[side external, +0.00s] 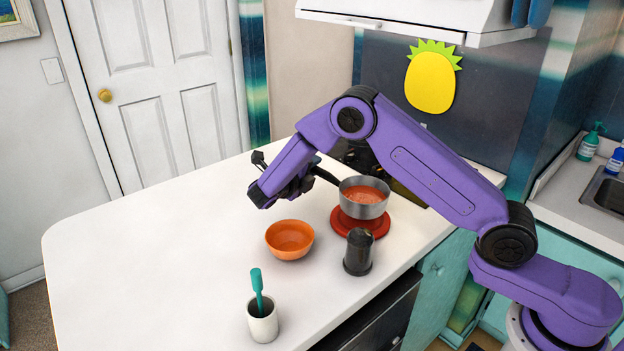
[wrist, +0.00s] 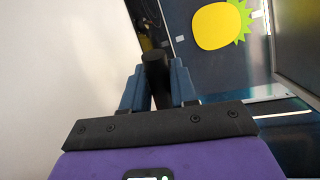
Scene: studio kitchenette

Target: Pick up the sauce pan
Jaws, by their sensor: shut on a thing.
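The sauce pan (side external: 357,209) is a grey metal pan with orange-red contents and a dark handle pointing left. It is upright, at the red round stand; whether it touches the stand or hangs just above it I cannot tell. My gripper (side external: 308,182) is to the left of the pan, shut on its handle. In the wrist view, the dark handle (wrist: 157,72) sits between the two blue-grey fingers of my gripper (wrist: 158,88). The pan's bowl is not visible in the wrist view.
The red stand (side external: 345,226) is under the pan. An orange bowl (side external: 290,240) is at its left, a dark cylindrical container (side external: 358,252) in front. A white cup (side external: 263,325) with a teal utensil stands nearer. The left of the white counter (side external: 150,240) is clear.

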